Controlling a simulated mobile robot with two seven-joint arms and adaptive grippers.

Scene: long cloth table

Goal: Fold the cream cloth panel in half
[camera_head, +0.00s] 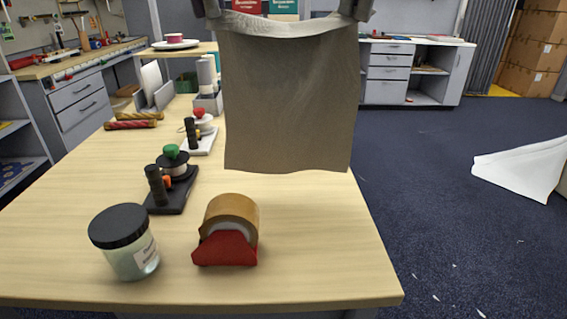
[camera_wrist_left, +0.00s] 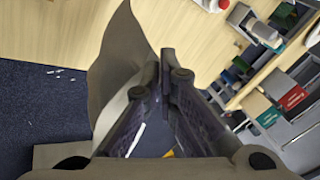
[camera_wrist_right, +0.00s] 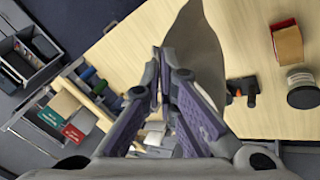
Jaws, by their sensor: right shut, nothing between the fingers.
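The cream cloth panel (camera_head: 290,95), grey-brown in this light, hangs in the air above the far part of the table. Its top edge sags between my two grippers and its lower edge hangs free. My left gripper (camera_head: 212,8) is at its upper left corner; in the left wrist view its fingers (camera_wrist_left: 166,72) are closed on the cloth (camera_wrist_left: 115,75). My right gripper (camera_head: 357,10) is at the upper right corner; in the right wrist view its fingers (camera_wrist_right: 160,70) are shut with the cloth (camera_wrist_right: 195,50) at the tips, and I see nothing thick between them.
The wooden table (camera_head: 310,225) is bare at the right. On its left and near side stand a jar (camera_head: 125,245), a tape roll (camera_head: 230,215) in a red holder (camera_head: 225,249), and two spool stands. Two rolled bundles (camera_head: 132,122) lie farther back. A white sheet (camera_head: 525,165) shows at far right.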

